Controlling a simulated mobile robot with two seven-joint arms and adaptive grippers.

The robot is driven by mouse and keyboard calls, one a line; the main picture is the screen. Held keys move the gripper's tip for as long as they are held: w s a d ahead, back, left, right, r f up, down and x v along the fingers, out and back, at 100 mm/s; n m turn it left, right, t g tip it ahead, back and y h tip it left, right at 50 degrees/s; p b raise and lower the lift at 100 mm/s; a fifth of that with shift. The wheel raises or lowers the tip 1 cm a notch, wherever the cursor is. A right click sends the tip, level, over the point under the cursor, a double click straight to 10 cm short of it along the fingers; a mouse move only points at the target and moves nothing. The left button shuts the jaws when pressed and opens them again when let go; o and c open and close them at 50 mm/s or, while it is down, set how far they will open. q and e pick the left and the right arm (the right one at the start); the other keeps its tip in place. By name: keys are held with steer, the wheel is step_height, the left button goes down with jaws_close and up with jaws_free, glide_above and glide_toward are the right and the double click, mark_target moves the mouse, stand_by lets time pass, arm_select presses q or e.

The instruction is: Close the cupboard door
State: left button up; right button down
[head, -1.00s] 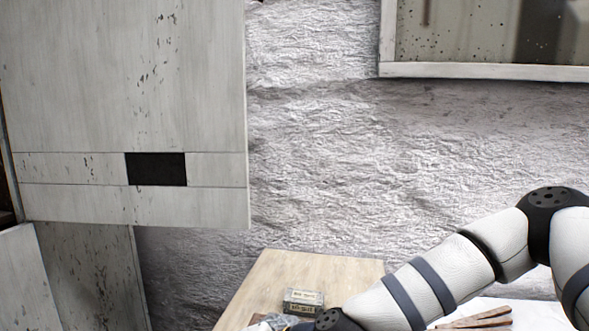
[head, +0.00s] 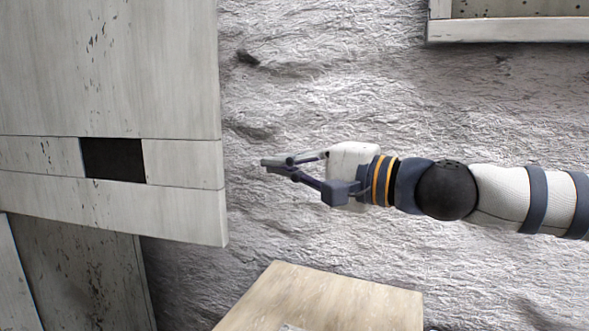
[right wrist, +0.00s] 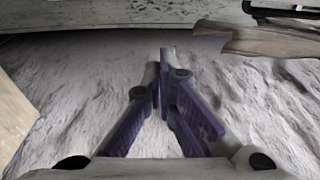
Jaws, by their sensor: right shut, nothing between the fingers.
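The cupboard door (head: 110,70) is a pale, worn wooden panel at the left of the head view, with a dark rectangular recess (head: 113,159) near its lower edge. It appears to stand open. My right gripper (head: 268,163) is shut and empty. In the head view it points left and is apart from the door's right edge, with a gap of wall showing between them. In the right wrist view its two fingers (right wrist: 164,62) meet at the tips. My left gripper is not in view.
A light wooden tabletop (head: 325,298) lies below the gripper. A rough pale plaster wall (head: 320,90) fills the background. A framed panel (head: 510,30) hangs at the upper right. Grey boards (head: 85,270) stand below the door at the left.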

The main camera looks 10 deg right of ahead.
steer(key=a+p, duration=0.1)
steer(key=a, duration=0.4)
steer(key=shift+w+a, duration=0.15)
steer(key=shift+a, duration=0.2)
